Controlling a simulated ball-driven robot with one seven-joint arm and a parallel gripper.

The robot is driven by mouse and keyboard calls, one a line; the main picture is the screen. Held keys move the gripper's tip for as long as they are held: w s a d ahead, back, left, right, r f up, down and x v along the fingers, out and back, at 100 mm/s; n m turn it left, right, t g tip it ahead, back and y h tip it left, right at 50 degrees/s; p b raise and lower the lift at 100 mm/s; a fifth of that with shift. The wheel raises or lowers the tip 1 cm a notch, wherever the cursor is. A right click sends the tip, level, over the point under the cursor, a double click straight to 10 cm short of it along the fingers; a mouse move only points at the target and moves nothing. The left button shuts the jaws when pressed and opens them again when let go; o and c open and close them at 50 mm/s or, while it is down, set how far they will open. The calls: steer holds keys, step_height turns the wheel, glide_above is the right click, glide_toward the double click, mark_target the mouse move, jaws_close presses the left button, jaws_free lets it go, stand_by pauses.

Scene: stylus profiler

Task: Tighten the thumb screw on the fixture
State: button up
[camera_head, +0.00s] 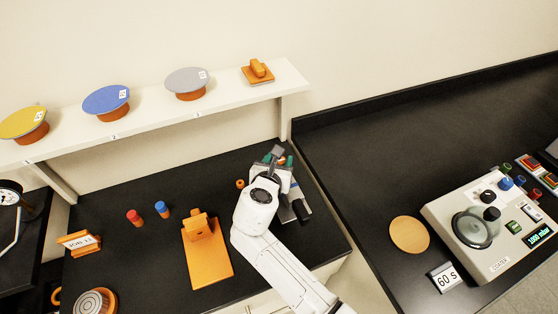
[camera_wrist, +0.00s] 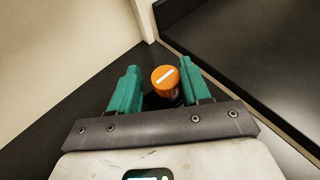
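An orange round knob with a white line across its top (camera_wrist: 165,80), which looks like the thumb screw, shows in the wrist view. My gripper (camera_wrist: 160,88) has its two green fingers apart, one on each side of the knob. The knob lies close to the right finger, with a visible gap at the left finger; I cannot tell whether the right finger touches it. In the head view my gripper (camera_head: 279,162) is over the back right of the black bench. A grey and dark fixture (camera_head: 299,208) is partly hidden below my arm there.
On the bench are an orange block stand (camera_head: 210,262), red (camera_head: 134,216) and blue (camera_head: 162,209) pegs, a small orange piece (camera_head: 240,183) and a sign (camera_head: 79,242). A shelf (camera_head: 150,121) with discs hangs behind. A coater (camera_head: 495,240) stands at right.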

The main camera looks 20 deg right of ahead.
steer(key=shift+w+d+n+t+y, duration=0.1)
steer(key=shift+d+n+t+y, duration=0.15)
steer(key=shift+n+t+y, duration=0.7)
steer(key=shift+w+a+n+t+y, duration=0.1)
steer(key=shift+n+t+y, duration=0.1)
steer(key=shift+n+y, duration=0.65)
steer(key=shift+a+n+t+y, duration=0.1)
steer(key=shift+n+t+y, duration=0.05)
steer(key=shift+n+y, duration=0.6)
steer(key=shift+d+f, duration=0.1)
steer(key=shift+d, duration=0.1)
steer(key=shift+c, duration=0.2)
jaws_close()
steer(key=shift+f, duration=0.1)
